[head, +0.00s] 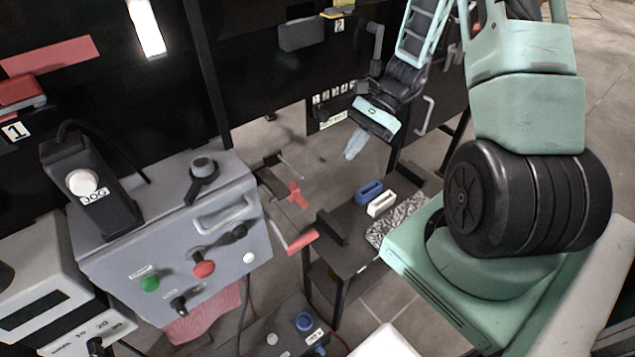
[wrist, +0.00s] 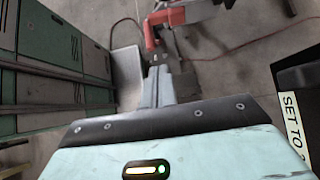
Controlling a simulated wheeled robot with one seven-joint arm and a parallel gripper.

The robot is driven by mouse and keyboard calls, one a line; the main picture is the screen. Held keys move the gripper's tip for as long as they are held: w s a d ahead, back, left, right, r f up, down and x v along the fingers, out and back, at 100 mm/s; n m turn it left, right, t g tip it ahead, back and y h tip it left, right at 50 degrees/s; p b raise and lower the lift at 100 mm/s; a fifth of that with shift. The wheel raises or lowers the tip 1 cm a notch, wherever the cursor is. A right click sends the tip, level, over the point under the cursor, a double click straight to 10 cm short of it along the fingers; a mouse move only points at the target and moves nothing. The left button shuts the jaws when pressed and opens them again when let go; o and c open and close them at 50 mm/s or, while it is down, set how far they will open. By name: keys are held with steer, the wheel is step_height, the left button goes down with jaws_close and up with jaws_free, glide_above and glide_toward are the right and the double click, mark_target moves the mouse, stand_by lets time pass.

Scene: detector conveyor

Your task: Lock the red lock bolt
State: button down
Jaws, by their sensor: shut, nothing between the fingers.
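My gripper (head: 350,155) hangs in front of the black panel, with its fingers pointing down and slightly left. Its pale fingers are together and empty; they also show in the wrist view (wrist: 158,72). A red cross-shaped part (head: 296,195) sits on a dark bracket to the right of the grey control box, left of and below my fingertips. A red-ended bar (head: 300,242) sticks out below it. In the wrist view a red part (wrist: 151,34) lies just beyond my fingertips; a gap or contact cannot be judged. I cannot tell for certain which red part is the lock bolt.
The grey control box (head: 150,240) has a green button, a red knob and a grey handle. A low black stand (head: 345,245) holds a blue and a white block. A black panel with hooks stands behind my gripper. A black "SET TO" box (wrist: 295,90) is at right.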

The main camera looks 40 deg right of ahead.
mark_target(302, 200)
steer(key=a+r+p+x, duration=0.2)
steer(key=x, duration=1)
steer(key=shift+a+f+p, duration=0.25)
steer(key=shift+a+p, duration=0.05)
steer(key=shift+p, duration=0.05)
steer(key=a+b, duration=0.1)
steer(key=a, duration=0.2)
steer(key=shift+a, duration=0.1)
